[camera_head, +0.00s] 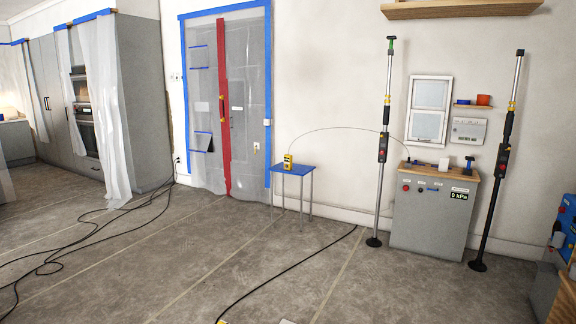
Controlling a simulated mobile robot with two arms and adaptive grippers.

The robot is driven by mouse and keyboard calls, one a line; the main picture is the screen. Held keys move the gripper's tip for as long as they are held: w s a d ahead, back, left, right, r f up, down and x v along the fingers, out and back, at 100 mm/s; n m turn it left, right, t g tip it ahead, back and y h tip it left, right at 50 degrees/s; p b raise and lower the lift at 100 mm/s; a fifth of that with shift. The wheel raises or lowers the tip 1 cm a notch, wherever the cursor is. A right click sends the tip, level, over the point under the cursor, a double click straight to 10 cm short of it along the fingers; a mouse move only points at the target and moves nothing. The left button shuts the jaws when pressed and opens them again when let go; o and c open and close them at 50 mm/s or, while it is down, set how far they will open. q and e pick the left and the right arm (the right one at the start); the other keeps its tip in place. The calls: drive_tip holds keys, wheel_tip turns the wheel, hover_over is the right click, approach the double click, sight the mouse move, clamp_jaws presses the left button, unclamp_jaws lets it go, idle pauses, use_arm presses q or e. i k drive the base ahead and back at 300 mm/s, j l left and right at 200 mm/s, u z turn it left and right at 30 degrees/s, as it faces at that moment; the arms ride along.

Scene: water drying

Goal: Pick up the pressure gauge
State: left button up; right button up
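A small yellow handheld device (288,161), which looks like the pressure gauge, stands on a small blue-topped table (306,171) by the wall, right of the plastic-sheeted doorway. A thin line arcs from it to the top of a grey cabinet (430,222). The cabinet shows a "0 kPa" display. The device is far off and its face is too small to read. Neither of my grippers is in view.
Two upright poles (384,140) and (497,160) flank the cabinet. Black cables (95,235) lie across the concrete floor, one (290,272) running through the middle. Blue equipment (566,232) stands at the right edge. Floor before the blue table is mostly clear.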

sight(287, 157)
drive_tip(key=i+l+z, duration=0.25)
drive_tip(key=i+z, duration=0.15)
drive_tip(key=i, duration=0.25)
drive_tip(key=i+z, duration=0.4)
drive_tip(key=i, duration=0.25)
drive_tip(key=i+l, duration=0.1)
drive_tip(key=i, duration=2.4)
drive_tip(key=i+u, duration=0.25)
drive_tip(key=i, duration=0.25)
drive_tip(key=i+u, duration=0.3)
drive_tip(key=i, duration=0.2)
drive_tip(key=i+l+u, duration=0.25)
drive_tip(key=i, duration=0.25)
drive_tip(key=i+j+u, duration=0.2)
drive_tip(key=i+j, duration=0.15)
drive_tip(key=i, duration=0.15)
drive_tip(key=i+j+u, duration=0.25)
drive_tip(key=i, duration=0.25)
drive_tip(key=i+j, duration=0.15)
drive_tip(key=j, duration=0.2)
drive_tip(key=i+j+u, duration=0.1)
drive_tip(key=j, duration=0.25)
drive_tip(key=i+j+u, duration=0.1)
drive_tip(key=j, duration=0.2)
drive_tip(key=i, duration=0.05)
